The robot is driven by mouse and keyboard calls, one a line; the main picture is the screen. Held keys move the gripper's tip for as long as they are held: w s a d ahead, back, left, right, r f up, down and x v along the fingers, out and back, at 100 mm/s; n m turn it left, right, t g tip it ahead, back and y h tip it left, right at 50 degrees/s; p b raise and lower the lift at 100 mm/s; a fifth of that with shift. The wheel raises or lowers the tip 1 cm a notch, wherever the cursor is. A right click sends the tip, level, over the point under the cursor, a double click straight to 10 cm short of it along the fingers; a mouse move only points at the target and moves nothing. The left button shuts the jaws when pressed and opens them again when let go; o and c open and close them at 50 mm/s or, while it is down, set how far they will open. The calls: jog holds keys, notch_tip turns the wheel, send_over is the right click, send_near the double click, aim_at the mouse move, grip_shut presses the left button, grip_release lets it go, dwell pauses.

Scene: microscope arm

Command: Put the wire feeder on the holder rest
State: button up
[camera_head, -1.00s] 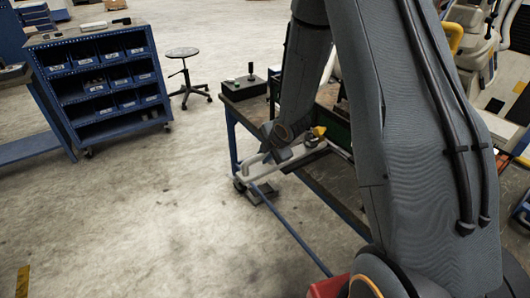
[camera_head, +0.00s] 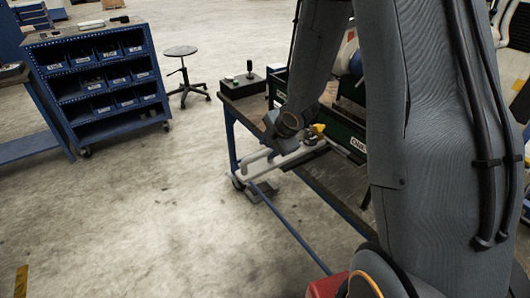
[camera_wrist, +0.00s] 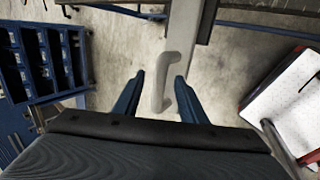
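My gripper (camera_wrist: 160,76) is open in the wrist view, with its two blue fingers apart. A pale grey, bent handle-like bar (camera_wrist: 167,75) shows between the fingers; it appears free of both, and I cannot tell its depth. In the head view a pale tubular arm (camera_head: 255,168) sticks out past the workbench's left edge, below my wrist. A small yellow-topped part (camera_head: 317,129) sits by it on the bench. I cannot identify the wire feeder or the holder rest for certain. My fingers are hidden in the head view.
The workbench (camera_head: 240,106) carries a black control box (camera_head: 250,87) and a dark green labelled bin (camera_head: 345,137). A blue-and-white round object (camera_head: 350,58) is partly hidden by my arm. A blue bin rack (camera_head: 105,85) and a stool (camera_head: 182,52) stand left; the floor between is clear.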

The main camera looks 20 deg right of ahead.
jog(key=s+d+r+m+g+h, duration=0.2)
jog(key=s+d+r+m+h, duration=0.1)
jog(key=s+r+m, duration=0.8)
jog(key=s+a+m+g+y, duration=0.1)
jog(key=s+a+m, duration=0.3)
jog(key=s+m, duration=0.6)
jog(key=shift+s+f+g+p, duration=0.2)
jog(key=shift+s+g+p, duration=0.35)
jog(key=shift+g, duration=0.25)
